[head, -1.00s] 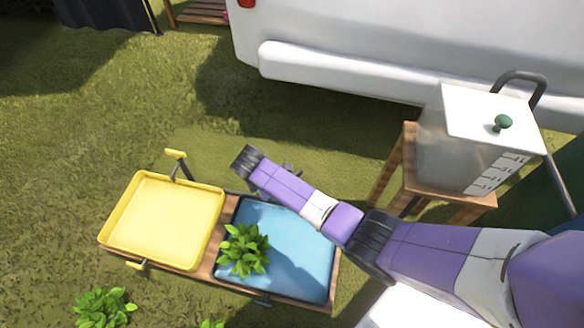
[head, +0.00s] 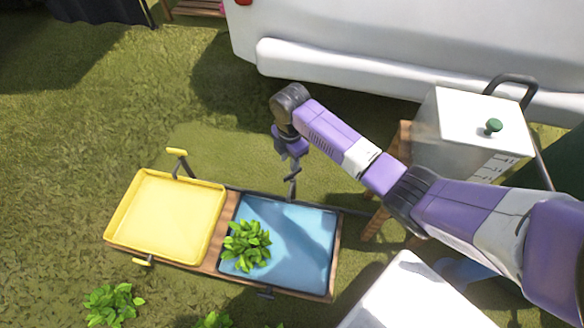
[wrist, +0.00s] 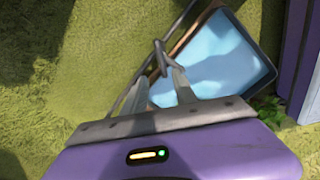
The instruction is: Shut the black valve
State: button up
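The black valve (head: 293,182) stands on the dark pipe behind the blue tray (head: 312,245). In the wrist view the black valve (wrist: 160,55) shows as a dark handle just beyond the fingertips, roughly in line with the gap between them. My gripper (wrist: 161,76) is open, with its two grey fingers apart and nothing held. In the head view my gripper (head: 293,160) points down just above the valve, and its fingers are hard to make out there. I cannot tell whether they touch the valve.
A yellow tray (head: 122,222) with a yellow valve (head: 177,153) sits to the left. A green plant (head: 247,245) is on the blue tray. A lidded tank (head: 450,135) on a wooden stand is at right, and a white vehicle (head: 340,35) behind. Grass at left is open.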

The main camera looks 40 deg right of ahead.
aim_at(293, 175)
jog(key=shift+s+d, duration=0.2)
jog(key=shift+d, duration=0.3)
notch_tip(293, 175, down, 8)
jog(key=b, duration=0.4)
jog(key=shift+r, duration=0.25)
grip_shut()
